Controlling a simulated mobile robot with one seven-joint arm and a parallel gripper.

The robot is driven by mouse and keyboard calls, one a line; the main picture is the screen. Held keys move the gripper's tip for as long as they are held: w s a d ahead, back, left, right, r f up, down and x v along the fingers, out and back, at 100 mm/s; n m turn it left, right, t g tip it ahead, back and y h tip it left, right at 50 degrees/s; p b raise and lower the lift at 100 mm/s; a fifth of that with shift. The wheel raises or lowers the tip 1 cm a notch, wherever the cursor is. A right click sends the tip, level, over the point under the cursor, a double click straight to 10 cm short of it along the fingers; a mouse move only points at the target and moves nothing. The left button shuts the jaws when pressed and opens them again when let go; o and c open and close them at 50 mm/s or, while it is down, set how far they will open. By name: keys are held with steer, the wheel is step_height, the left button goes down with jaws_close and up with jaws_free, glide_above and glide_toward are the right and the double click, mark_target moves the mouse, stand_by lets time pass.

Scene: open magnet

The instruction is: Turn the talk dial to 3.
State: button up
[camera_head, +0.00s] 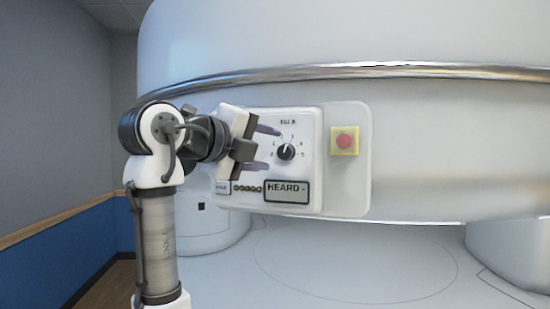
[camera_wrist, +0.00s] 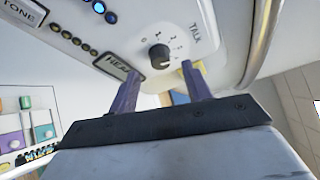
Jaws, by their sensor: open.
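The talk dial (camera_head: 286,152) is a small black knob on a white panel, with numbers around it. It also shows in the wrist view (camera_wrist: 159,57), beside the word TALK. A pale mark shows on the knob, but I cannot tell which number it points to. My gripper (camera_head: 273,149) is open, with two purple fingers, left of the dial and partly in front of the panel. In the wrist view the dial appears just beyond the gap between the fingertips (camera_wrist: 160,68). The fingers look apart from it.
A display (camera_head: 287,191) reading HEARD sits below the dial. A red button on a yellow plate (camera_head: 344,141) is to the right. Several round lights and a TONE label (camera_wrist: 18,12) lie along the panel. A metal rail (camera_head: 400,71) curves above it. The space below is clear.

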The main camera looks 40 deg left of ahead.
steer(key=s+r+b, duration=0.1)
steer(key=s+b, duration=0.1)
steer(key=s, duration=0.7)
steer(key=shift+s+d+r, duration=0.15)
steer(key=shift+s+d, duration=0.1)
